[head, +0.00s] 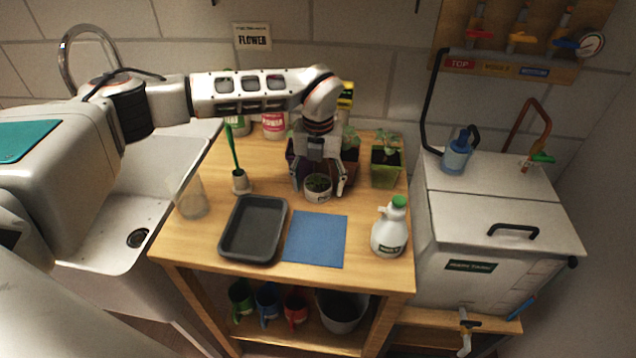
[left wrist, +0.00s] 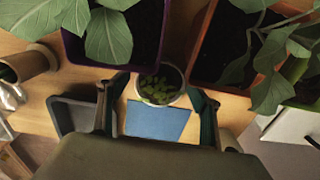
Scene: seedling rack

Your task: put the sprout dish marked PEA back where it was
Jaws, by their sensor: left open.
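A small white round dish with green sprouts (head: 318,187) stands on the wooden table, behind the blue mat (head: 316,239). It also shows in the left wrist view (left wrist: 160,84), close to the mat's far edge. Its marking is too small to read. My left gripper (head: 319,188) is open, with one finger on each side of the dish. In the left wrist view the two fingers (left wrist: 158,106) stand apart around the dish, and I see no clear contact. My right gripper is not in view.
Potted seedlings, one in a green pot (head: 386,174), stand close behind and right of the dish.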

